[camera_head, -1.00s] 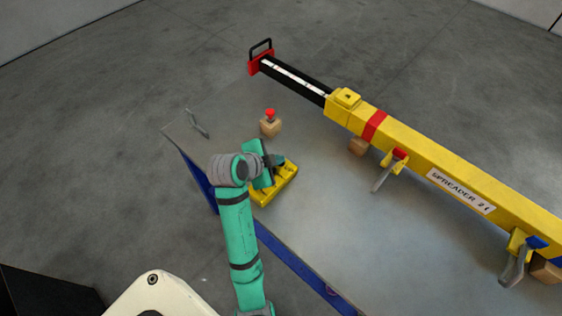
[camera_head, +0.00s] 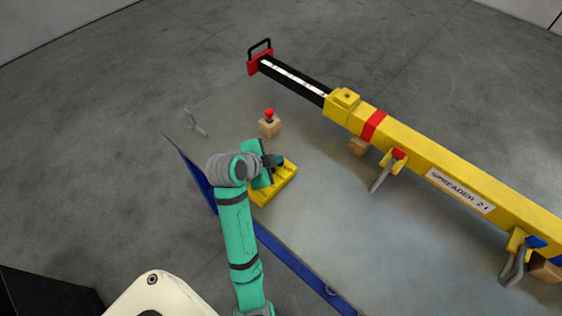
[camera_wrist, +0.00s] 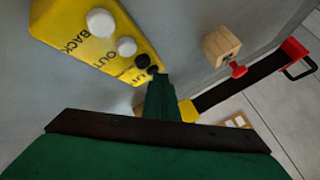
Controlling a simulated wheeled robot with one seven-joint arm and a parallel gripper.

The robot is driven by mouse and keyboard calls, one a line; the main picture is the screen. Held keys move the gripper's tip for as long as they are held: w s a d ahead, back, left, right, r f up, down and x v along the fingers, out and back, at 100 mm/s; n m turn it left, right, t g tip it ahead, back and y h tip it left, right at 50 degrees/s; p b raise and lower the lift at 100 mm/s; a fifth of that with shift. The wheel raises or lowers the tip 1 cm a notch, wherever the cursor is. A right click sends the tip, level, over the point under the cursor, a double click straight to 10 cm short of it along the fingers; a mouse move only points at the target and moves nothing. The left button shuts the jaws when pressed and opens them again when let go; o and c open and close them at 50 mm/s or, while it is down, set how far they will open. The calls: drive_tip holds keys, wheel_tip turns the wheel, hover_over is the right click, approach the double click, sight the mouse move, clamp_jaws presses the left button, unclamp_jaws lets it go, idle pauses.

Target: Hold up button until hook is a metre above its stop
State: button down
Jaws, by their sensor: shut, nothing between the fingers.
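A yellow control box (camera_head: 284,185) lies on the table near its left edge, with my gripper (camera_head: 275,160) over its far end. In the wrist view the same box (camera_wrist: 85,50) shows white buttons (camera_wrist: 101,22) and dark buttons (camera_wrist: 142,61), with the words BACK and OUT readable. My gripper (camera_wrist: 155,72) is shut, its tip at or just over the dark button at the box's end. Whether it touches or presses that button, I cannot tell. Grey hooks (camera_head: 382,174) hang from the yellow spreader beam (camera_head: 430,160); no crane hook above a stop is visible.
A wooden block with a red knob (camera_head: 269,115) stands beyond the box. A metal hook-like piece (camera_head: 195,123) stands at the table's left corner. The beam rests on wooden blocks (camera_head: 359,146) across the table. The table's front middle is clear.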

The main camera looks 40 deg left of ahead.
sight(278, 167)
drive_tip(key=shift+d, duration=0.1)
idle(0.4)
drive_tip(key=shift+w+d+r, duration=0.1)
drive_tip(key=shift+w+r, duration=0.15)
drive_tip(key=shift+r, duration=0.65)
drive_tip(key=shift+r, duration=0.35)
drive_tip(key=shift+s+r, duration=0.1)
drive_tip(key=shift+r, duration=2.05)
